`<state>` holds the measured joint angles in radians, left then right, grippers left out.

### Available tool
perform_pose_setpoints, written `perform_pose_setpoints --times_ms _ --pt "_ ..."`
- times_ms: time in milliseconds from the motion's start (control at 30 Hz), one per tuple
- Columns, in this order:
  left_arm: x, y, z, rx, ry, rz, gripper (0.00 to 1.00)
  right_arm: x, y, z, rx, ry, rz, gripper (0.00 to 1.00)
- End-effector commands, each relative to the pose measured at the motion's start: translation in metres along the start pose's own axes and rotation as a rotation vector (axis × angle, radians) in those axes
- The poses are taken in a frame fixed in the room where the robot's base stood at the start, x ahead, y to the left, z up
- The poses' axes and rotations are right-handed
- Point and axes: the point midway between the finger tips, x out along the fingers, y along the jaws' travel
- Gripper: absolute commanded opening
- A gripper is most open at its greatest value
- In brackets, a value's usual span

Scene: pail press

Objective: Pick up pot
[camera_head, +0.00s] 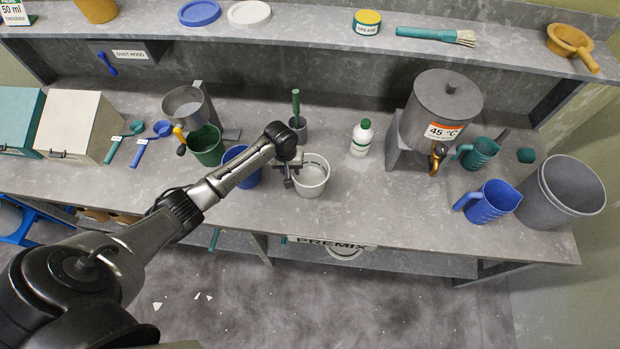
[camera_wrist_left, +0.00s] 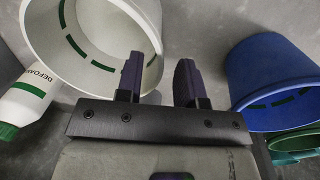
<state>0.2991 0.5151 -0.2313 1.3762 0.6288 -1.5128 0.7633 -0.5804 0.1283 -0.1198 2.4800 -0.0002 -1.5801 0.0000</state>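A white pot (camera_head: 316,187), shaped like a small pail, stands upright on the grey bench near its front edge. In the left wrist view the pot (camera_wrist_left: 100,82) shows its open mouth and green marks inside. My left gripper (camera_head: 289,178) is at the left side of the pot's rim. In the left wrist view my left gripper (camera_wrist_left: 158,78) has its two dark fingers apart, with nothing gripped between them. One finger overlaps the pot's rim and the other lies outside it. I cannot tell whether either touches. My right gripper is not in view.
A blue pot (camera_head: 248,180) stands close on the left, partly behind my arm, with a green pot (camera_head: 207,147) beyond. A white bottle (camera_head: 361,140) stands right of the white pot. A lidded grey tank (camera_head: 437,108) and blue jug (camera_head: 490,204) are further right. Bench between is clear.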

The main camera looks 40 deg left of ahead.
Motion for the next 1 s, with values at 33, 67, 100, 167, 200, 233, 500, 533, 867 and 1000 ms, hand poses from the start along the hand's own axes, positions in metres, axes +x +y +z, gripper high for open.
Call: perform_pose_setpoints --times_ms 33,67,100,167,200,233,500,533,867,1000 --pt "0.006 0.001 0.001 0.000 -0.003 -0.001 0.35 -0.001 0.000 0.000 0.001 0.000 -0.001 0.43" --pt "0.011 0.001 0.001 0.000 -0.003 -0.001 0.35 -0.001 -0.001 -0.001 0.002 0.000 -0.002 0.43" --pt "0.016 0.001 0.001 0.000 -0.004 -0.001 0.35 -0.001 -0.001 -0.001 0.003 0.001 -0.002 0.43" --pt "0.024 0.002 0.001 0.000 -0.003 0.000 0.35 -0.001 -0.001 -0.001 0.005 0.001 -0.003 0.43" --pt "0.030 0.002 0.001 0.000 -0.003 -0.001 0.35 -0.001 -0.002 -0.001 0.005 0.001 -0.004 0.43" --pt "0.033 0.002 0.001 0.000 -0.002 0.000 0.35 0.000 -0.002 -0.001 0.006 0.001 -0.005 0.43" --pt "0.047 0.001 0.001 0.001 0.000 -0.001 0.35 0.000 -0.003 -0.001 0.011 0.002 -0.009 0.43" --pt "0.047 0.001 0.001 0.001 0.001 -0.001 0.35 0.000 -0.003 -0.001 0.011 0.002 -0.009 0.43" --pt "0.046 0.001 0.001 0.000 0.000 0.000 0.17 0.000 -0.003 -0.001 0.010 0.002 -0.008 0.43" --pt "0.046 0.001 0.001 0.000 0.000 -0.001 0.04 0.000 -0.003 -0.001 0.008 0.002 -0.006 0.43"
